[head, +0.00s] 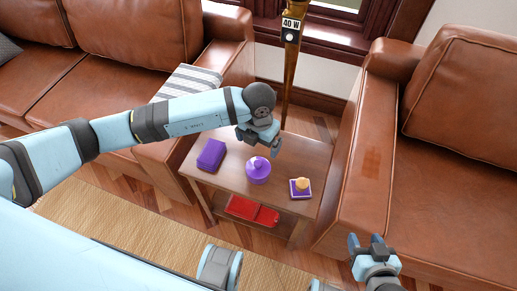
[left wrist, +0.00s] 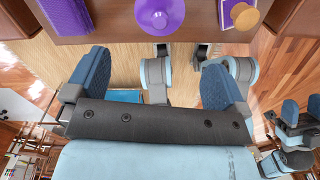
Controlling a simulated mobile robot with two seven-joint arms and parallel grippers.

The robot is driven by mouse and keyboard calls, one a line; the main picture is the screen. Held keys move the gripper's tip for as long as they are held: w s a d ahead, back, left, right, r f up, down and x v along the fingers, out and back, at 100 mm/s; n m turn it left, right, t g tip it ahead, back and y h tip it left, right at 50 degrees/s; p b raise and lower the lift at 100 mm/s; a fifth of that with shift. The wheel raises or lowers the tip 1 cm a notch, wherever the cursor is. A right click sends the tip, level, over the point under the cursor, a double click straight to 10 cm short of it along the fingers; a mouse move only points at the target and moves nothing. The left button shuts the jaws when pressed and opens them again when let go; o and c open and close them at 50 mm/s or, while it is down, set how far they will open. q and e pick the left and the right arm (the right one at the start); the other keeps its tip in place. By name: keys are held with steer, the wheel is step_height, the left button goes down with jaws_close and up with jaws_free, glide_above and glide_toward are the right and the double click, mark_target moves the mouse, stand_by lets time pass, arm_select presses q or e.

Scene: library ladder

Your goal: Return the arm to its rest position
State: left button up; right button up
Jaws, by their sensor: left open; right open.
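My left arm reaches in from the left in the head view, and its gripper (head: 259,145) hangs above the small wooden side table (head: 234,191). In the left wrist view the two blue fingers of this gripper (left wrist: 155,82) stand wide apart with nothing between them. My right gripper (head: 366,241) is low at the right in the head view, open and empty, in front of the right armchair. It also shows at the right edge of the left wrist view.
On the table are a purple box (head: 211,155), a purple round lidded container (head: 258,171) and a purple-and-white square piece with an orange-brown knob (head: 301,186). Red items (head: 251,211) lie on its lower shelf. A brown sofa (head: 95,85) and armchair (head: 365,160) flank it.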

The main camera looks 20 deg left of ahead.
arm_select(q)
steer(key=shift+r, duration=0.5)
